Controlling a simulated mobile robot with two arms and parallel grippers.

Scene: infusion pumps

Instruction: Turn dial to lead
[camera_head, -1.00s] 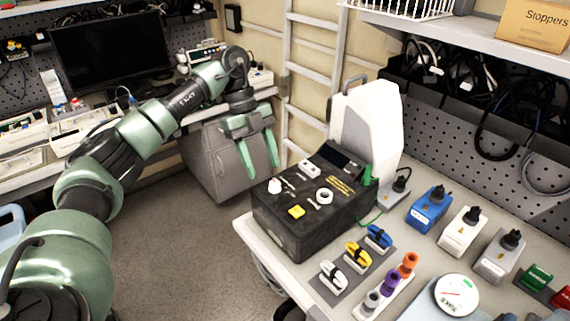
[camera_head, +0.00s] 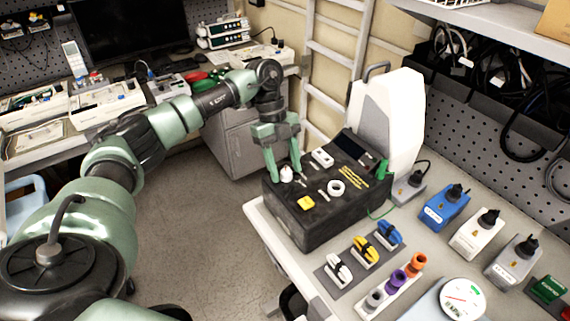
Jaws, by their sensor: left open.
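A black test box (camera_head: 318,225) stands on the bench. Its top panel carries a white pointed knob (camera_head: 286,174) at the left, a white ring-shaped part (camera_head: 336,188), a yellow square button (camera_head: 306,202), a white rectangular part (camera_head: 322,158) and a small dark screen. The panel lettering is too small to read, so I cannot tell which label the knob points to. My left gripper (camera_head: 285,176) is open, fingers pointing down, at the box's left edge. Its fingertips appear on either side of the white knob; contact is not clear. My right gripper is not in view.
Yellow, blue and white clips (camera_head: 365,252) lie in front of the box, beside a rack of coloured cylinders (camera_head: 397,281). Blue, white and grey plugged modules (camera_head: 445,207) stand to the right. A white upright case (camera_head: 391,120) is behind the box. Open floor lies left of the bench.

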